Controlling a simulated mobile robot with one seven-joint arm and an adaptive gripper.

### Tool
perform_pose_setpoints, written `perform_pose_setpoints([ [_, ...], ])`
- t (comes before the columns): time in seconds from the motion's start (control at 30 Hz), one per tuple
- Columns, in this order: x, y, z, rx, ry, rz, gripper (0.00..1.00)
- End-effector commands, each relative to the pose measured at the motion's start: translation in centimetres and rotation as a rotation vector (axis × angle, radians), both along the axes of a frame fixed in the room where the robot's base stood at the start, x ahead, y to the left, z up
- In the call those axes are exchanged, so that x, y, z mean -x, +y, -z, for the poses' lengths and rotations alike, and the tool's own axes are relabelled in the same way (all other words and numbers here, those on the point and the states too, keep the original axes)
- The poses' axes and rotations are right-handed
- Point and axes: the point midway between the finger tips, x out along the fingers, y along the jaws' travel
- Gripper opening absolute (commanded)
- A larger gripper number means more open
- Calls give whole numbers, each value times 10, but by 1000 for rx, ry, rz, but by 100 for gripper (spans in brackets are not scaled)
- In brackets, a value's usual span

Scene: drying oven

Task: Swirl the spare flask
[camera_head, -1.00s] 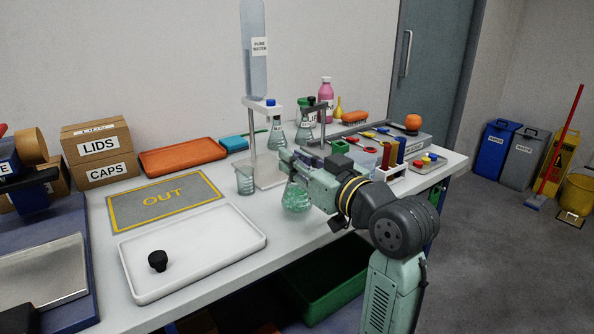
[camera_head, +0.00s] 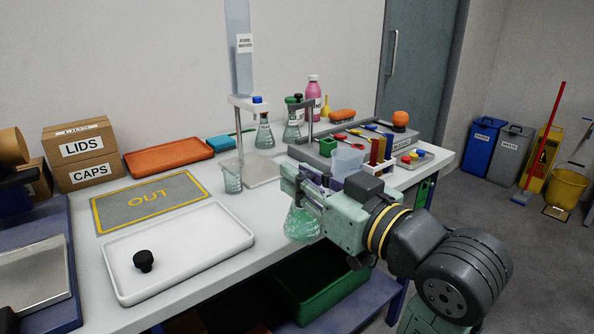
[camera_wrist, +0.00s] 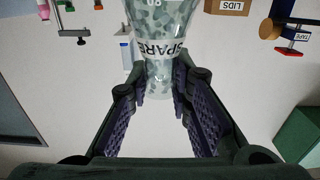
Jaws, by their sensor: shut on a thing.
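The spare flask (camera_head: 302,224) is a conical glass flask with pale green, mottled-looking contents. It hangs near the front edge of the bench in the head view. In the wrist view the flask (camera_wrist: 160,30) bears the word SPARE, upside down. My gripper (camera_head: 303,200) is shut on its neck, with the purple pads of my gripper (camera_wrist: 163,88) on both sides of the glass. The flask looks roughly upright in the head view. Part of its upper end is hidden by my gripper there.
A white tray (camera_head: 215,240) with a black stopper (camera_head: 143,261) lies to the left. The OUT mat (camera_head: 105,212) lies bare behind it. A beaker (camera_head: 232,178), a stand (camera_head: 262,172) and other flasks (camera_head: 264,135) stand behind. A green bin (camera_head: 320,300) is below the bench.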

Motion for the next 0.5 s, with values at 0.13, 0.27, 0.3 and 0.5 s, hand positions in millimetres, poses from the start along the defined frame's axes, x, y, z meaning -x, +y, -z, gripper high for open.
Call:
perform_pose_setpoints([
  [0.13, 14, -4, -1, 1, -2, 2, 0],
  [0.27, 24, -6, -3, 2, -3, 1, 0],
  [0.3, 26, -7, -3, 1, -2, 2, 0],
  [0.5, 35, -9, -5, 0, -1, 1, 0],
])
